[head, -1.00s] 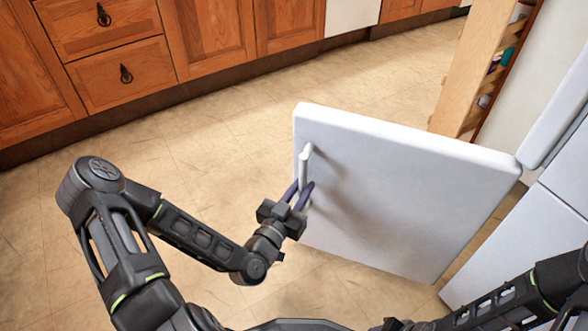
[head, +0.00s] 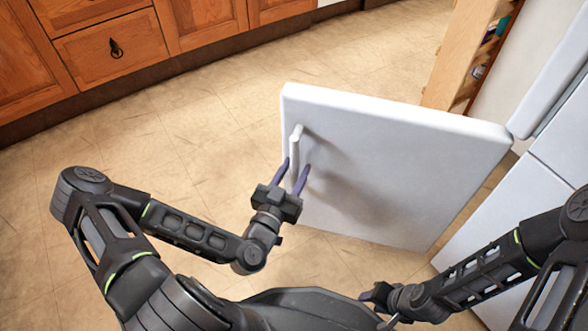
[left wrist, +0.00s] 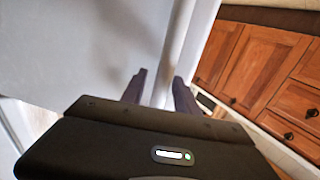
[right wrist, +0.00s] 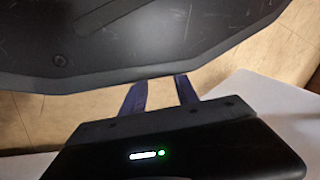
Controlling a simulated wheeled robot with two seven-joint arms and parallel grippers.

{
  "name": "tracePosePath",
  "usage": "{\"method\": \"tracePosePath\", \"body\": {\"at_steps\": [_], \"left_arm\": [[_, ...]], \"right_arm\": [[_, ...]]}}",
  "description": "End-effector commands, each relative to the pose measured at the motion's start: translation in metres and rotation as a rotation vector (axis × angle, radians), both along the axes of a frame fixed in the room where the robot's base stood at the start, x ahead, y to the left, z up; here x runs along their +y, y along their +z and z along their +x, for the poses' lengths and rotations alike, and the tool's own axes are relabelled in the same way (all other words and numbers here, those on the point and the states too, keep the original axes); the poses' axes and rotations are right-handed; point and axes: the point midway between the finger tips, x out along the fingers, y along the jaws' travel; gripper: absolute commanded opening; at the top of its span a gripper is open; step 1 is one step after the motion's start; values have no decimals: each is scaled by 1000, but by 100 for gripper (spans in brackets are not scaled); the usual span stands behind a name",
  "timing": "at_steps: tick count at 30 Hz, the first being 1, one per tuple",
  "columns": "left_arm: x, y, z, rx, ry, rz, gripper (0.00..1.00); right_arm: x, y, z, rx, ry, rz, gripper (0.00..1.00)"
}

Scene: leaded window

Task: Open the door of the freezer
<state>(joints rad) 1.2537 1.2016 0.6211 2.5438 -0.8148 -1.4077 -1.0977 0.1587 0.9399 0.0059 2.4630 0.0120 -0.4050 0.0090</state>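The white freezer door (head: 400,170) stands swung wide out from the white appliance, its outer face with the handle turned towards me. Its upright white handle (head: 296,140) is near the door's left edge. My left gripper (head: 294,172) is open at the handle's lower end. In the left wrist view the handle (left wrist: 187,45) runs between the spread fingers (left wrist: 160,85), with gaps beside it; I cannot tell whether either finger touches it. My right gripper (head: 368,293) is low in front of my base, away from the door. Its fingers (right wrist: 160,90) are apart and empty.
The appliance body (head: 500,225) and an upper white door (head: 560,90) are at the right. A wooden shelf unit (head: 460,55) stands behind the door. Wooden cabinets (head: 110,45) line the back left. The tiled floor (head: 190,130) between is clear.

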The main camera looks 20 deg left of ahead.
Motion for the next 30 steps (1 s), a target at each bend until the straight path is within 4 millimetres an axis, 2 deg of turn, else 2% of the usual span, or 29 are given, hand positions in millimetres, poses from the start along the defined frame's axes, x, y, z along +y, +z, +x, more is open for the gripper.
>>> {"method": "tracePosePath", "body": {"at_steps": [9,14,27,30], "left_arm": [[1,1,0,0,2,1,41],[1,11,0,0,2,1,41],[1,81,0,0,2,1,41],[0,92,0,0,1,1,41]], "right_arm": [[0,1,0,0,0,0,36],[0,11,-1,3,1,1,36],[-2,82,-12,33,16,7,36],[1,93,-15,38,23,10,36]]}}
